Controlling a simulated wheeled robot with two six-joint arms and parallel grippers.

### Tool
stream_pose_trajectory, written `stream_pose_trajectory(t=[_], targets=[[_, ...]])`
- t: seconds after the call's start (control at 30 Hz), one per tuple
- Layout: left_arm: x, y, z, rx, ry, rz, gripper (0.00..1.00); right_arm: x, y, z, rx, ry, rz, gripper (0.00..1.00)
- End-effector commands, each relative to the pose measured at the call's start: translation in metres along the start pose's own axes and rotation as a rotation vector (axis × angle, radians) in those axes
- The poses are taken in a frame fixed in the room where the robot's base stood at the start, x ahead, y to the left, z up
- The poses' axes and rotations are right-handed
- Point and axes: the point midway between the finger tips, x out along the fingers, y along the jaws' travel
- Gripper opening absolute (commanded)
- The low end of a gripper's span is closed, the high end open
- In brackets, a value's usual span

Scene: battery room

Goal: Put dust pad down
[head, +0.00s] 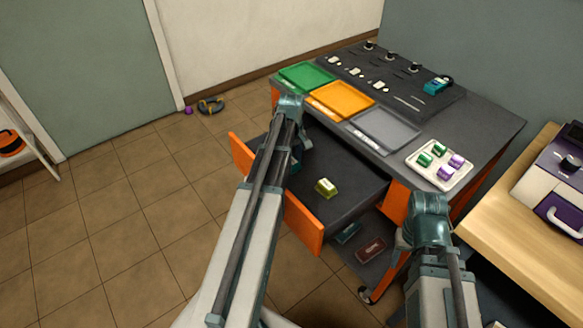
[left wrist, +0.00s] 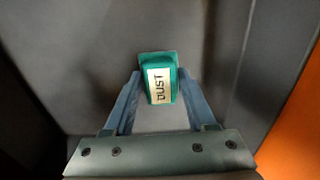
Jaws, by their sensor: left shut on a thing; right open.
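The dust pad (left wrist: 161,92) is a teal block with a pale label reading DUST. My left gripper (left wrist: 156,84) is shut on it, one finger on each side. A dark grey surface lies behind the pad, with an orange panel at the right edge. I cannot tell whether the pad touches that surface.
A yellow-green block (head: 326,187) lies in the drawer. The cart top holds green (head: 306,74), orange (head: 341,100) and grey (head: 388,128) trays and a white tray (head: 417,172) of small blocks. A dark red pad (head: 370,249) lies on the lower shelf. Floor at left is mostly clear.

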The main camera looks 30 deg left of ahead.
Motion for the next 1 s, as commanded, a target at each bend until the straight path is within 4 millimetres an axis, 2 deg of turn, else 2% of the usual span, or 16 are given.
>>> stream_pose_trajectory(t=[0.03,0.07,0.47,0.5,0.67,1.0], targets=[[0.0118,0.0,0.0001,0.0,0.0,0.0,0.12,0.0117,-0.0011,-0.0007,0.0,0.0,0.0,0.5],[0.0129,0.0,0.0002,0.0,0.0,0.0,0.12,0.0128,-0.0012,-0.0008,0.0,0.0,0.0,0.5],[0.0143,0.0001,0.0002,0.0,0.0,0.0,0.12,0.0142,-0.0014,-0.0008,0.0,0.0,0.0,0.5],[0.0144,0.0,0.0003,0.0,0.0,0.0,0.58,0.0143,-0.0014,-0.0008,0.0,0.0,0.0,0.5],[0.0133,0.0,0.0003,0.0,0.0,0.0,0.86,0.0132,-0.0013,-0.0008,0.0,0.0,0.0,0.5],[0.0115,0.0001,0.0002,0.0,0.0,0.0,0.86,0.0114,-0.0011,-0.0007,0.0,0.0,0.0,0.5]])
